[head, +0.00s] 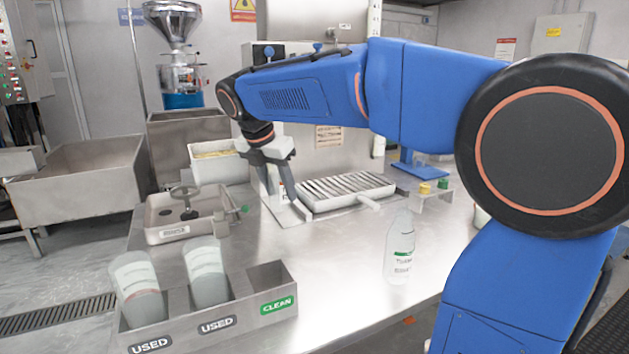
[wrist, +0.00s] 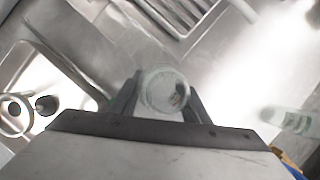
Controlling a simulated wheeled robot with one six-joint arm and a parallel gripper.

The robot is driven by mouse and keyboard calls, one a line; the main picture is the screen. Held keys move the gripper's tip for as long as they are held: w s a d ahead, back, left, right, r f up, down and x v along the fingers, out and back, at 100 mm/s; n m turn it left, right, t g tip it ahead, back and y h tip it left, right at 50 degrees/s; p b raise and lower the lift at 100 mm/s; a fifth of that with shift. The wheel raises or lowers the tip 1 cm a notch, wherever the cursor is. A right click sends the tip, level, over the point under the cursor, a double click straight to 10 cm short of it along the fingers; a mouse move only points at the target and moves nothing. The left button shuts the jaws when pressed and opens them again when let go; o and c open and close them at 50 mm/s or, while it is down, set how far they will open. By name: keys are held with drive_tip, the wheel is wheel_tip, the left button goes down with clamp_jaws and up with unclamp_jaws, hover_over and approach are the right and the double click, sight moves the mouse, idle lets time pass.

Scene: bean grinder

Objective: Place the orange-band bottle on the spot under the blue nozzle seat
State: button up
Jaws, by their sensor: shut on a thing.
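My gripper (head: 284,197) points down left of the slatted drain tray, shut on a clear bottle. In the wrist view the bottle (wrist: 163,88) is seen end-on between the two fingers, with a small orange-brown patch on its side. In the head view the fingers mostly hide it, and its band cannot be read. Whether its base touches the surface cannot be told. Small blue knobs (head: 317,47) show on the machine behind; which part is the blue nozzle seat, and the spot under it, I cannot tell.
A green-band bottle (head: 400,250) stands at the counter's front right. The slatted tray (head: 345,190) lies right of my gripper. A valve basin (head: 185,215) is at left. A blue stand (head: 418,168) is behind.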

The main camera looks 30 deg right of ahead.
drive_tip(key=w+d, duration=0.2)
drive_tip(key=d, duration=0.2)
drive_tip(key=w+d, duration=0.5)
drive_tip(key=d, duration=0.2)
drive_tip(key=shift+w+d, duration=0.3)
drive_tip(key=w+d, duration=0.1)
drive_tip(key=w+d+f, duration=0.1)
drive_tip(key=shift+d, duration=0.4)
drive_tip(key=shift+f, duration=0.25)
drive_tip(key=shift+s+f, duration=0.1)
drive_tip(key=shift+f, duration=0.05)
drive_tip(key=o, duration=1)
